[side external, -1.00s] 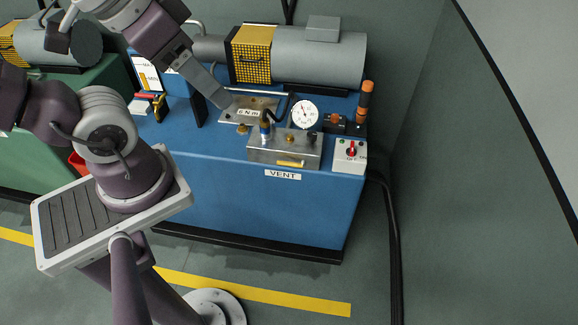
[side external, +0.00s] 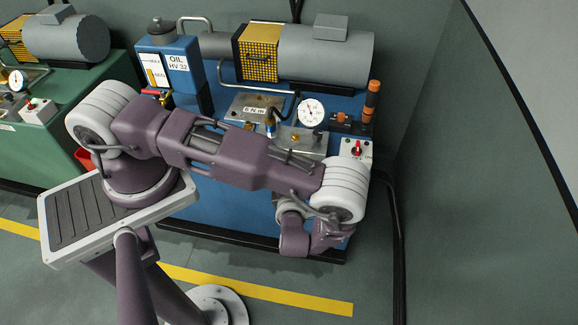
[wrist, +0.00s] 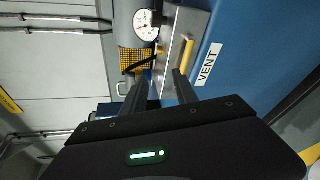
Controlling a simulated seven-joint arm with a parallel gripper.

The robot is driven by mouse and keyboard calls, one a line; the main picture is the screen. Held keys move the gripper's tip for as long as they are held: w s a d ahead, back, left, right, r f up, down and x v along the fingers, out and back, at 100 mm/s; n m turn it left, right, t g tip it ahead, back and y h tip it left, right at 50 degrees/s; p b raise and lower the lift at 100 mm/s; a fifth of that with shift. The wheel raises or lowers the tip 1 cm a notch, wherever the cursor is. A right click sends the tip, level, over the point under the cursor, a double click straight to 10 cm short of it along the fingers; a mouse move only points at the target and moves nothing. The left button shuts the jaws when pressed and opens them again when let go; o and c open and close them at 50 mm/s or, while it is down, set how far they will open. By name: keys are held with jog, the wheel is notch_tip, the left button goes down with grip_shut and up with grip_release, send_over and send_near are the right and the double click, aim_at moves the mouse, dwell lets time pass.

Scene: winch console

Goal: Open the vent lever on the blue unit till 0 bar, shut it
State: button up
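The blue unit (side external: 243,206) carries a metal valve block (side external: 318,143) and a white pressure gauge (side external: 311,111); its needle is too small to read surely. In the wrist view the yellow vent lever (wrist: 187,56) lies along the block (wrist: 174,42), beside the VENT label (wrist: 208,64). The gauge (wrist: 146,22) shows there too. My gripper (wrist: 161,73) is open, its two fingers apart with nothing between them. The right fingertip appears close to the lever's near end; contact cannot be told. In the side view my arm hides the lever, the label and the fingers.
A control box with a red switch (side external: 357,151) stands right of the block, near an orange-and-black upright handle (side external: 371,102). An oil tank (side external: 170,66) and grey motor (side external: 325,54) stand behind. A green unit (side external: 66,132) is at left.

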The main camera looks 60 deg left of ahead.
jog(key=w+a+f+m+t+h, duration=0.1)
jog(key=w+a+f+m+t, duration=0.1)
jog(key=w+a+f+m, duration=0.2)
notch_tip(320, 180, down, 3)
jog(key=shift+a+f+m+t+h, duration=0.15)
jog(key=shift+a+m+t+h, duration=0.25)
jog(key=shift+a+m, duration=0.75)
jog(key=shift+a, duration=0.1)
grip_shut()
jog(key=shift+s, duration=0.1)
